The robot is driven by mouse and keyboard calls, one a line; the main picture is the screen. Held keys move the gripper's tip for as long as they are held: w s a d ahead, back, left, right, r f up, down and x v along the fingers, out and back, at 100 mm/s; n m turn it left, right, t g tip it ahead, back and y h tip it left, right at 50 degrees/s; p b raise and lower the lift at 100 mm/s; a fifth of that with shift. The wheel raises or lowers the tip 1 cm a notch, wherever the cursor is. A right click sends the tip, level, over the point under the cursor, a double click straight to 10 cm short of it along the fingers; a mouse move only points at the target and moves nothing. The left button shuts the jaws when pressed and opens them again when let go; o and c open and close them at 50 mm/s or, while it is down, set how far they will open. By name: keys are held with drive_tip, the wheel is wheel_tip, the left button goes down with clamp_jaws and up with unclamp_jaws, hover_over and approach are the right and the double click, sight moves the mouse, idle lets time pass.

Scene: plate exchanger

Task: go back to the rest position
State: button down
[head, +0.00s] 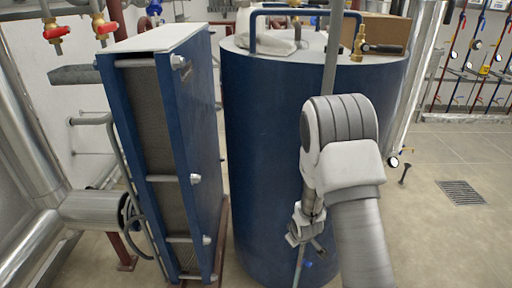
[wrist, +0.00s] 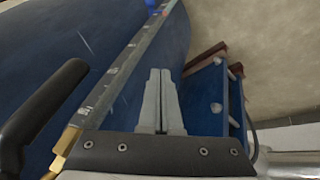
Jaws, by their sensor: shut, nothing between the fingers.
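My arm reaches up and bends over in front of the large blue tank (head: 265,150) in the head view. My gripper (head: 316,246) points downward before the tank's side, low in the picture and partly hidden by my arm. In the wrist view, its two grey fingers (wrist: 160,88) lie together with nothing between them. The blue plate exchanger (head: 190,130) stands upright to the left of the tank. Part of a blue frame with bolts, likely the exchanger, shows right of the fingers in the wrist view (wrist: 207,95).
A cardboard box (head: 388,30) sits on the tank top. Open tiled floor (head: 430,225) with a drain grate (head: 461,192) lies right.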

drive_tip(key=s+d+r+m, duration=0.1)
drive_tip(key=s+r+m, duration=0.15)
drive_tip(key=r, duration=0.95)
drive_tip(key=s+d+r+m, duration=0.1)
drive_tip(key=s+r, duration=0.3)
drive_tip(key=r, duration=0.8)
drive_tip(key=s+r+m, duration=0.2)
drive_tip(key=s+r, duration=0.4)
drive_tip(key=s, duration=0.4)
drive_tip(key=s+r+m, duration=0.2)
drive_tip(key=s+r, duration=0.4)
drive_tip(key=s, duration=0.5)
wheel_tip(320, 180, up, 18)
drive_tip(key=p, duration=1.8)
drive_tip(key=shift+a+f, duration=0.15)
drive_tip(key=shift+a, duration=0.1)
drive_tip(key=shift+w, duration=0.15)
